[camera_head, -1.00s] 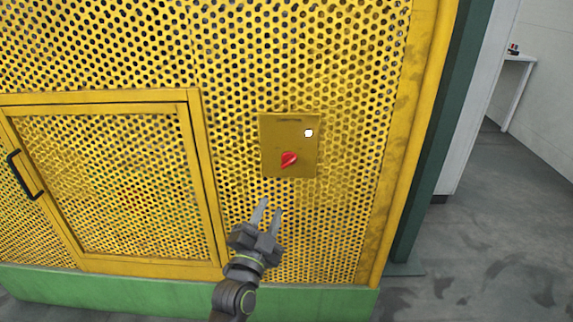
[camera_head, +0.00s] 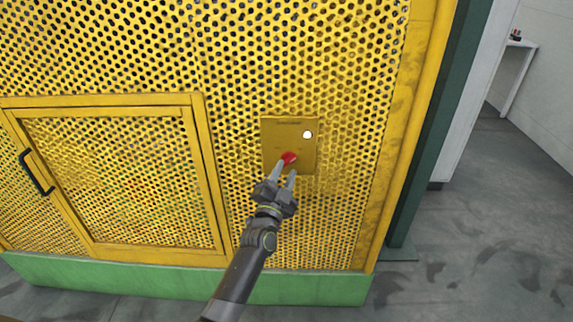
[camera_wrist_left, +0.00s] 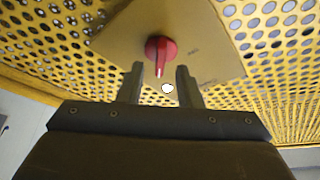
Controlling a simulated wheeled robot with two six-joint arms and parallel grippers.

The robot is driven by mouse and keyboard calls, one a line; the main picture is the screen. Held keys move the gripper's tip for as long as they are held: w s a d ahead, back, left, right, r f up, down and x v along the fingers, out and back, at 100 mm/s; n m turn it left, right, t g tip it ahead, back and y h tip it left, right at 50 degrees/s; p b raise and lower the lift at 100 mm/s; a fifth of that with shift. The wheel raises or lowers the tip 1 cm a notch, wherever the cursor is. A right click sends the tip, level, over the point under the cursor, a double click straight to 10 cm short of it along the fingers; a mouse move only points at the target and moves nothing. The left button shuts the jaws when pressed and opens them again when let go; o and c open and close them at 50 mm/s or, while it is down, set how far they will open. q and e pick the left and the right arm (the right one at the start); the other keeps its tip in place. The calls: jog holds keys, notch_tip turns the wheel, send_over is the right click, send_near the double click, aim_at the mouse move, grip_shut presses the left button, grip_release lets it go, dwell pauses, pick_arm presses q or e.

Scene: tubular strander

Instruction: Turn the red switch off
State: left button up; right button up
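The red switch (camera_head: 289,157) is a rotary knob on a yellow panel plate (camera_head: 305,132) fixed to the perforated yellow guard. My left gripper (camera_head: 284,170) is just below the knob in the head view, with its fingers apart. In the left wrist view the red switch (camera_wrist_left: 160,49) shows whole, just beyond the fingertips of the left gripper (camera_wrist_left: 160,68) and roughly between them. The fingers hold nothing; whether a tip touches the knob I cannot tell. A white round lamp or button (camera_head: 307,134) is on the same plate. My right gripper is not in view.
A yellow-framed mesh door (camera_head: 120,185) with a black handle (camera_head: 36,173) is to the left. A green base rail (camera_head: 150,284) runs along the bottom. A dark green post (camera_head: 425,140) stands at right, with open grey floor (camera_head: 480,230) beyond it.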

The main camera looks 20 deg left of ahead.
pick_arm(q)
jog(key=shift+x, duration=0.95)
grip_shut()
